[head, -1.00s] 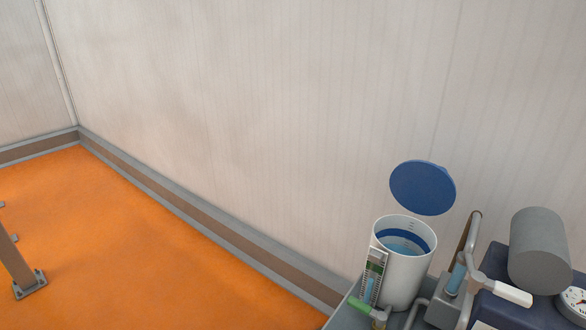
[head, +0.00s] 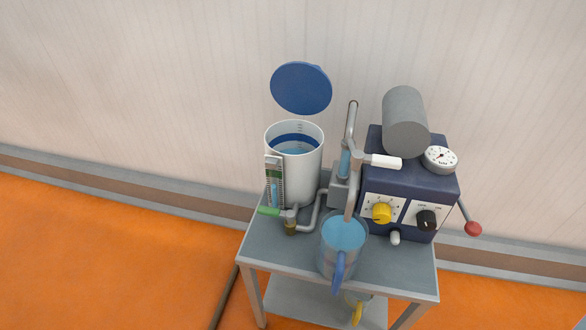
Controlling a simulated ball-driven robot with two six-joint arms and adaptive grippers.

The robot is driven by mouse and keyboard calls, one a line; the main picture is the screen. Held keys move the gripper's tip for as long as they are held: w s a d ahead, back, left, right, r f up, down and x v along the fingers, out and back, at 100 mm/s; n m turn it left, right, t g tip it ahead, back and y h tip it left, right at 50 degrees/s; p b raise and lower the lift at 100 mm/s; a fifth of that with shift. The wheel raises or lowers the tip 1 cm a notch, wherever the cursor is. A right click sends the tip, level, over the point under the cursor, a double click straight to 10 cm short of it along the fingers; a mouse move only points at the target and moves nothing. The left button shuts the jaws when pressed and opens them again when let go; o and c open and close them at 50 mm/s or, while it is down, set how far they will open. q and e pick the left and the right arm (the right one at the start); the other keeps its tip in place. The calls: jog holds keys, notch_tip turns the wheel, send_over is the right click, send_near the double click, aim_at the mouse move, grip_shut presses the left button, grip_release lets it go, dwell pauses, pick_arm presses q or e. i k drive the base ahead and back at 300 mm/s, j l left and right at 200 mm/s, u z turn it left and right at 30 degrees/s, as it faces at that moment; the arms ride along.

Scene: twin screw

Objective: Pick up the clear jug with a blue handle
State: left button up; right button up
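The clear jug with a blue handle (head: 341,247) stands upright on the front of a grey metal cart (head: 400,273), with blue liquid in it. Its blue handle (head: 338,273) faces the front edge of the cart. A grey pipe comes down at the jug's back rim. Neither of my grippers shows in the head view.
A white container (head: 305,178) with a raised blue lid (head: 301,88) stands behind and left of the jug. A dark blue control box (head: 408,190) with knobs and a gauge (head: 440,159) stands behind right. A red-knobbed lever (head: 473,228) sticks out right. Orange floor (head: 120,260) is open at left.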

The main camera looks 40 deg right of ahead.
aim_at(342, 244)
jog(key=l+z, duration=0.15)
jog(key=z, duration=0.25)
jog(key=l+z, duration=0.15)
jog(key=z, duration=0.2)
jog(key=i+l+z, duration=0.1)
jog(key=z, duration=0.3)
